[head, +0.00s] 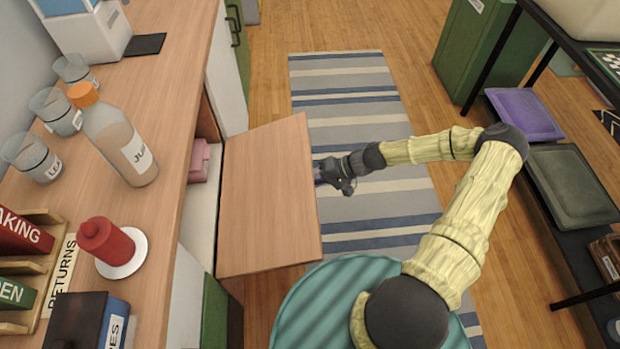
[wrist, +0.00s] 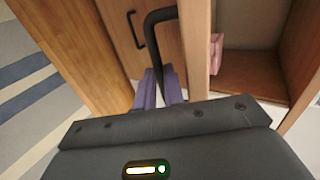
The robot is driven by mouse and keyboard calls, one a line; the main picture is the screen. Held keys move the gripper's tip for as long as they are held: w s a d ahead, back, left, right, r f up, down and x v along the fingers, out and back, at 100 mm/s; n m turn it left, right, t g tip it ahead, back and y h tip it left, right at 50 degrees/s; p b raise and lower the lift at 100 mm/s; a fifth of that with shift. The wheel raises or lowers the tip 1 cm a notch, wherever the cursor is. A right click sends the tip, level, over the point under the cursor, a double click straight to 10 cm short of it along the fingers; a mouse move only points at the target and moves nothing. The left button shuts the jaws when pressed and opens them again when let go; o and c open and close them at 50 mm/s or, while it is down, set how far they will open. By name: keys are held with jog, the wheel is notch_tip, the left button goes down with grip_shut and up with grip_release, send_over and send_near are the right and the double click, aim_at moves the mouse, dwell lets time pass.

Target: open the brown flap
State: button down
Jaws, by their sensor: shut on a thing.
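The brown flap (head: 268,195) is a flat wooden panel standing well out from the counter's front, with a gap into the cabinet behind it. My gripper (head: 322,175) is at the flap's outer edge in the head view. In the wrist view, its purple fingers (wrist: 161,88) are shut around the handle's lower part. The handle is hidden in the head view.
A pink object (head: 200,160) sits inside the open cabinet. The counter (head: 180,95) holds a bottle (head: 120,140), glasses and a red candle-like object (head: 106,245). A striped rug (head: 350,75) lies on clear floor beyond the flap. A dark rack (head: 575,235) stands at right.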

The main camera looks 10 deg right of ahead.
jog(key=shift+d+f+b, duration=0.15)
jog(key=shift+f+b, duration=0.05)
jog(key=shift+f, duration=0.35)
jog(key=shift+d+f+b, duration=0.15)
jog(key=shift+f, duration=0.35)
jog(key=c, duration=1.5)
grip_release()
jog(key=p+v, duration=0.2)
jog(key=v, duration=1.5)
jog(key=shift+d+r+p, duration=0.15)
jog(key=shift+d+p, duration=0.05)
jog(key=shift+p, duration=0.1)
